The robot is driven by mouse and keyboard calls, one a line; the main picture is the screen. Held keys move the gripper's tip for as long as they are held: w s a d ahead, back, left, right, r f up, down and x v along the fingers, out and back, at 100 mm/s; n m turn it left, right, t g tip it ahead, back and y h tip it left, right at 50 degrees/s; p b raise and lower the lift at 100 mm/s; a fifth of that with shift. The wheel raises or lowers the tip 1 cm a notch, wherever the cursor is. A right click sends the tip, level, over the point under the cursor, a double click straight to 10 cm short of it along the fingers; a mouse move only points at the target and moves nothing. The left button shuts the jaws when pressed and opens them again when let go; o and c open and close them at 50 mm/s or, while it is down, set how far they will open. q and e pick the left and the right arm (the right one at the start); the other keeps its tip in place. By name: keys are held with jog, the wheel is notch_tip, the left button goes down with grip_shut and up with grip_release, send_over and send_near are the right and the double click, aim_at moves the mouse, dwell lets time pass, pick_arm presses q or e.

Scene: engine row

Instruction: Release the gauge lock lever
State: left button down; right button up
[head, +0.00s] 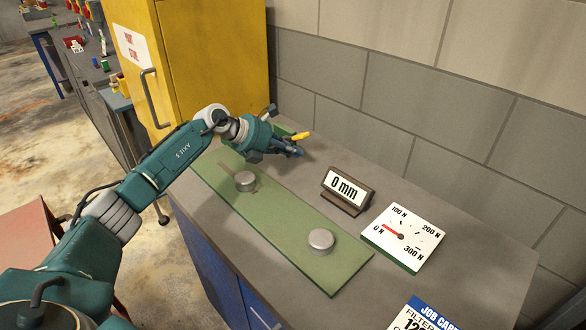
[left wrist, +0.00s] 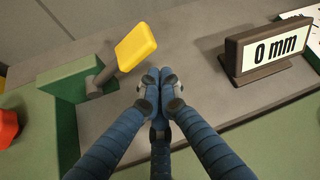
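The gauge lock lever has a yellow handle (left wrist: 135,46) on a dark stem, fixed to a green block (left wrist: 70,82) at the left of the left wrist view. In the head view the yellow handle (head: 300,135) shows just beside my left gripper (head: 297,151). In the left wrist view my left gripper (left wrist: 160,78) has its blue fingertips together, with nothing seen between them. The fingertips are apart from the handle, to its right and lower in that view. My right gripper is in neither view.
A display reading 0 mm (head: 346,188) and a dial (head: 402,237) stand to the right on the grey bench. Two round metal knobs (head: 320,241) sit on the green strip (head: 283,228). A yellow cabinet (head: 215,60) stands behind my left arm, and a block wall closes the back.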

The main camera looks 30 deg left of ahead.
pick_arm(q)
jog(key=shift+w+a+r+n+h, duration=0.15)
jog(key=shift+r+n+h, duration=0.15)
jog(key=shift+r+h, duration=0.15)
jog(key=shift+a+r, duration=0.2)
jog(key=shift+r, duration=0.4)
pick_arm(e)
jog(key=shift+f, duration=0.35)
pick_arm(q)
jog(key=shift+r, duration=0.1)
jog(key=shift+a, duration=0.1)
